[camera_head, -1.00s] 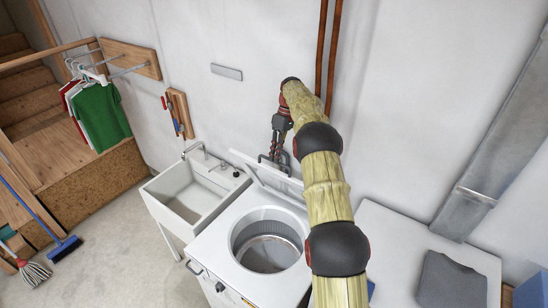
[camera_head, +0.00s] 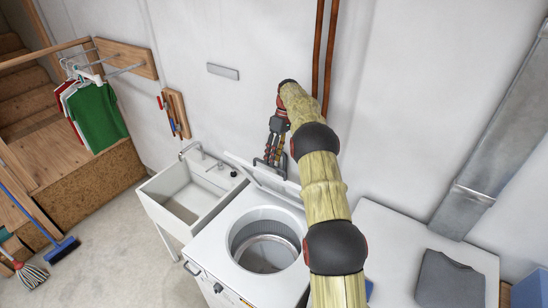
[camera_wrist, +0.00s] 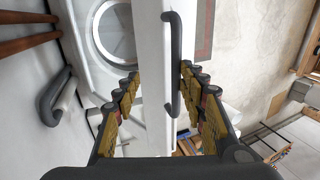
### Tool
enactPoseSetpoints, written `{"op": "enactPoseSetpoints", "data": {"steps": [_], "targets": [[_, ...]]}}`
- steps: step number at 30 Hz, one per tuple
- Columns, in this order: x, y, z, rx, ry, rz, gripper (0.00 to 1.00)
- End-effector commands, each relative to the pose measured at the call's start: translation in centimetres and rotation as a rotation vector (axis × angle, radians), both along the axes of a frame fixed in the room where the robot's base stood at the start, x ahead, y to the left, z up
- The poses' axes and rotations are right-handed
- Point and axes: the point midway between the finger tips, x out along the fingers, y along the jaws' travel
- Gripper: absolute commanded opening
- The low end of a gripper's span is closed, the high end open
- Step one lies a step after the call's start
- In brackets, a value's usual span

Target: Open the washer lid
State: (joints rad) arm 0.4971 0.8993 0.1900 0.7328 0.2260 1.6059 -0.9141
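The white washer (camera_head: 225,255) stands with its round drum opening (camera_head: 265,240) uncovered. Its white lid (camera_head: 262,178) is raised, standing steeply up at the back of the opening. My gripper (camera_head: 270,160) is at the lid's upper edge, pointing down from above. In the wrist view, the lid (camera_wrist: 150,60) stands edge-on between the two fingers of my gripper (camera_wrist: 159,76). The fingers are spread to either side of it. A dark grey handle (camera_wrist: 173,65) on the lid's face lies beside the right finger. Whether a finger touches the lid is unclear.
A utility sink (camera_head: 190,195) stands left of the washer. A white surface with folded grey cloth (camera_head: 450,280) is at the right. The wall with copper pipes (camera_head: 325,60) is close behind the lid.

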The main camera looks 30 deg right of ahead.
Motion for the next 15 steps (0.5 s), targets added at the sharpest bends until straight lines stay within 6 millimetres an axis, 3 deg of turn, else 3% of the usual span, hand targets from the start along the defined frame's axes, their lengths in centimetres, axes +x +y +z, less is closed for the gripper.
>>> {"op": "enactPoseSetpoints", "data": {"steps": [1,8,15], "targets": [[-0.3,-0.3,-0.8,-0.002,0.010,-0.001,0.29],[-0.3,-0.3,-0.5,-0.004,0.009,-0.002,0.29],[0.3,-1.2,2.5,-0.005,0.004,-0.002,0.29]]}}
